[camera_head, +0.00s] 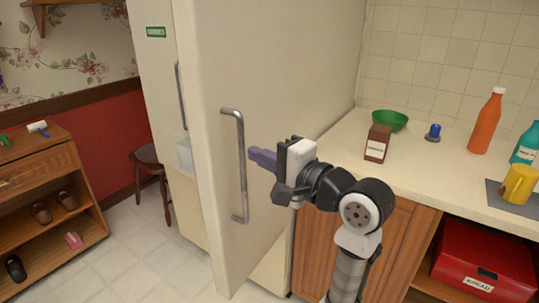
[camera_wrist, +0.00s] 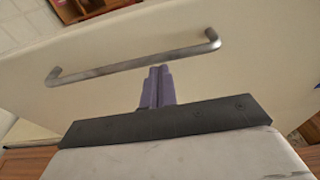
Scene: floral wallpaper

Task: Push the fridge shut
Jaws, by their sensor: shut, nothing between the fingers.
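The fridge is cream-coloured, and its near door (camera_head: 275,75) stands ajar, swung out toward me. A grey bar handle (camera_head: 237,165) runs upright along the door's free edge. A pale interior part (camera_head: 185,157) shows in the gap left of that edge. My gripper (camera_head: 252,158) is shut and empty, its purple fingers pointing left across the door's outer face, just right of the handle. In the wrist view the shut fingertips (camera_wrist: 158,70) lie just below the handle bar (camera_wrist: 135,61), over the door face. I cannot tell whether they touch the door.
A red box (camera_head: 484,260) sits below. A stool (camera_head: 150,158) and shoe cabinet (camera_head: 45,170) stand left, with clear floor between.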

